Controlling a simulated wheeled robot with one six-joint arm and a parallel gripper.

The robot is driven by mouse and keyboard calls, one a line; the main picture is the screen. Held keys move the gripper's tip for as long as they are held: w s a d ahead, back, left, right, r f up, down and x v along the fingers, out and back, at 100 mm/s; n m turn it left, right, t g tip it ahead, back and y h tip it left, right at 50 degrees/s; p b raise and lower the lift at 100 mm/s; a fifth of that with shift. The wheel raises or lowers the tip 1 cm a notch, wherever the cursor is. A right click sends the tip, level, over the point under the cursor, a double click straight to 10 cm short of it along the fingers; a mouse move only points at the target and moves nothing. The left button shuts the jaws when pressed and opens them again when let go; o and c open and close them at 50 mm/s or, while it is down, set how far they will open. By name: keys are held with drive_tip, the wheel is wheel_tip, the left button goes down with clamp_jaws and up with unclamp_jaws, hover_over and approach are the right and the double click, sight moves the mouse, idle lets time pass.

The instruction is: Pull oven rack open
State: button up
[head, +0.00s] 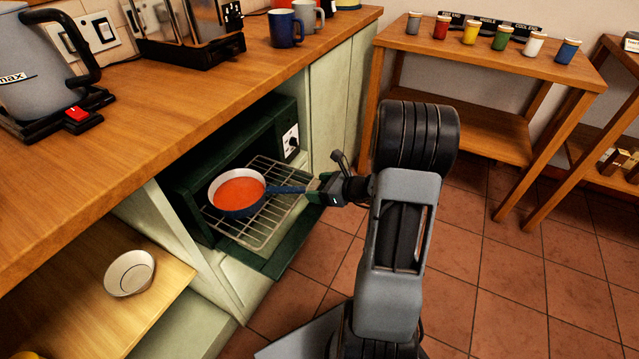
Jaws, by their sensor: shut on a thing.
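The green oven (262,125) is built in under the counter, with its door (284,262) folded down. The wire oven rack (262,232) shows in the opening and reaches out over the door. A round blue pan (215,197) with orange-red contents sits on the rack. Its blue handle (287,189) points right, towards the room. My gripper (313,188) is at the outer end of this handle, near the rack's right front corner, and looks shut on the handle. The exact contact between the fingers is too small to see clearly.
A white bowl (130,272) stands on a wooden shelf at lower left. The counter (190,98) above holds a kettle (45,65), a toaster (185,30) and mugs (285,28). A wooden table (490,68) with several jars stands behind my arm. Tiled floor (500,290) is clear at right.

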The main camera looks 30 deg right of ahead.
drive_tip(key=shift+s, duration=0.1)
drive_tip(key=o, duration=1)
drive_tip(key=p+v, duration=0.4)
drive_tip(key=v, duration=1)
